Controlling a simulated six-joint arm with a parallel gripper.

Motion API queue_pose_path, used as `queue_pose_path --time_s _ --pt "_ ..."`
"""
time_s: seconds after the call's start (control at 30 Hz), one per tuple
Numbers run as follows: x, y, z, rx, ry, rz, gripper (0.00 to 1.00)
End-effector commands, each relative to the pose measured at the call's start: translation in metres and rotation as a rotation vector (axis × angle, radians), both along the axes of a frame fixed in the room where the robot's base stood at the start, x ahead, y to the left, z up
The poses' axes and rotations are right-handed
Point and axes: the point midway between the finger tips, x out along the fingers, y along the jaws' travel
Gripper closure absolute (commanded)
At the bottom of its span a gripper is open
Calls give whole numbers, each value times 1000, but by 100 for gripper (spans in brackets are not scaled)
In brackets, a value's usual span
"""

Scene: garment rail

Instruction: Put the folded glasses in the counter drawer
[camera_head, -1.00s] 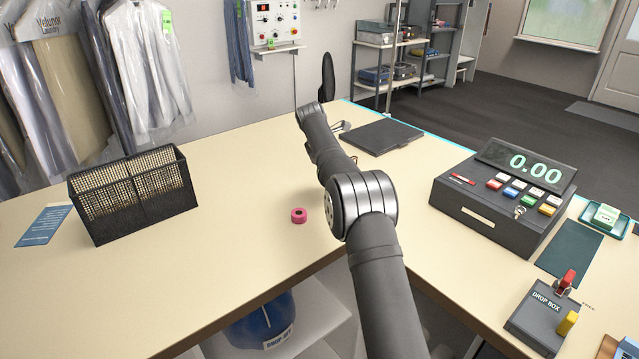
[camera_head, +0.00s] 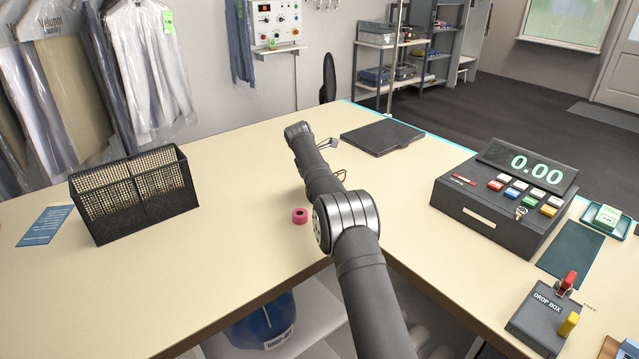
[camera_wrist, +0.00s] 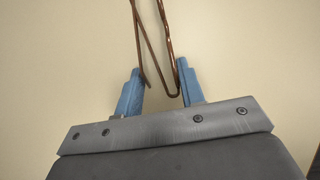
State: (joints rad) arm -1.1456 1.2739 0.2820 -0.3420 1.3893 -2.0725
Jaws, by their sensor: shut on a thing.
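In the wrist view, my gripper (camera_wrist: 160,76) has two blue fingers, shut on the folded glasses (camera_wrist: 150,40). The glasses' thin brown parts extend past the fingertips to the top edge, above the plain cream surface. In the head view, a small brown part of the glasses (camera_head: 341,172) shows just right of my arm, over the counter (camera_head: 240,250). My gripper is mostly hidden there behind my arm. I cannot make out the counter drawer in either view.
A black mesh basket (camera_head: 135,195) stands at the left. A dark flat folder (camera_head: 382,136) lies behind the gripper. The cash register (camera_head: 500,200) and drop box (camera_head: 543,318) stand at the right. The counter's middle left is clear.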

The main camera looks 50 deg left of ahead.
Motion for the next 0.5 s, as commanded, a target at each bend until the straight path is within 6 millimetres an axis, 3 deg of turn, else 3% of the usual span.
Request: queue_pose_path --time_s 0.1,0.13,0.2,0.5 --pt "0 0 -4 0 0 0 86" --pt "0 0 -3 0 0 0 59" --pt "0 0 -3 0 0 0 45" --pt "0 0 -4 0 0 0 43"
